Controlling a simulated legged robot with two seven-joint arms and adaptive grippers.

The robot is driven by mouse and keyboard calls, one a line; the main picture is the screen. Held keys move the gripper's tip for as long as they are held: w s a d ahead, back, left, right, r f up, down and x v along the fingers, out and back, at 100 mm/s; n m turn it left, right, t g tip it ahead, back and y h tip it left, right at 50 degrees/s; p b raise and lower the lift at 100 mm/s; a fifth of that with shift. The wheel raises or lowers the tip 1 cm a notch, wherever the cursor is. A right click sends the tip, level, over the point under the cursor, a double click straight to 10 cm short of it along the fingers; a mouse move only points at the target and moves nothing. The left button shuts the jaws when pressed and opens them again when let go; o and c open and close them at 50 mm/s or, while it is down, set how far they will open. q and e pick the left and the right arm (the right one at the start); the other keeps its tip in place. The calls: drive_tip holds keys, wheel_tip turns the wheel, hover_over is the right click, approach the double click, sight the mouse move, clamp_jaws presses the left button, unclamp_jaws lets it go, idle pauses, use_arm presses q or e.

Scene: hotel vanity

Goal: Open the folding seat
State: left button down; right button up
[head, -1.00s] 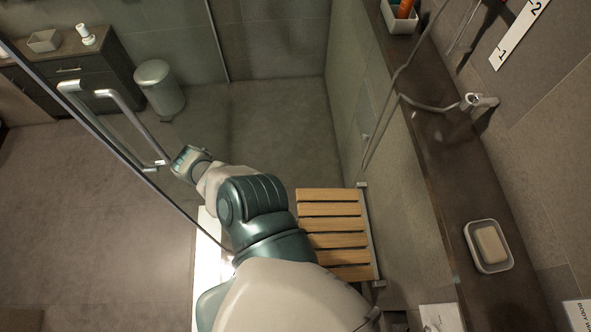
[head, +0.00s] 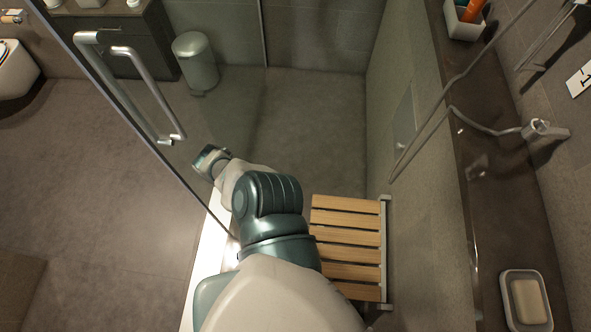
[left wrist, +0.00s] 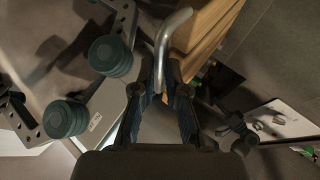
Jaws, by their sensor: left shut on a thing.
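The folding seat (head: 345,237) has several pale wooden slats and a metal frame along its right edge. It sits against the wall at the lower middle of the head view, partly behind my arm. I cannot tell its exact tilt. In the left wrist view, my left gripper (left wrist: 160,92) is shut on a bent metal bar (left wrist: 163,42) beside a wooden part (left wrist: 207,30). I cannot tell for sure that this wood is the seat. My right gripper is in neither view.
A glass panel with a metal handle (head: 135,85) stands left of my arm. A long dark ledge (head: 480,170) on the right carries a soap dish (head: 511,312). A bin (head: 196,62) stands at the back. The floor (head: 310,120) beyond the seat is clear.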

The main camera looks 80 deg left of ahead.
use_arm(q)
drive_tip(key=shift+s+f, duration=0.15)
drive_tip(key=shift+s, duration=0.2)
drive_tip(key=c, duration=1.5)
unclamp_jaws()
drive_tip(key=shift+v, duration=3.8)
drive_tip(key=shift+w, duration=0.2)
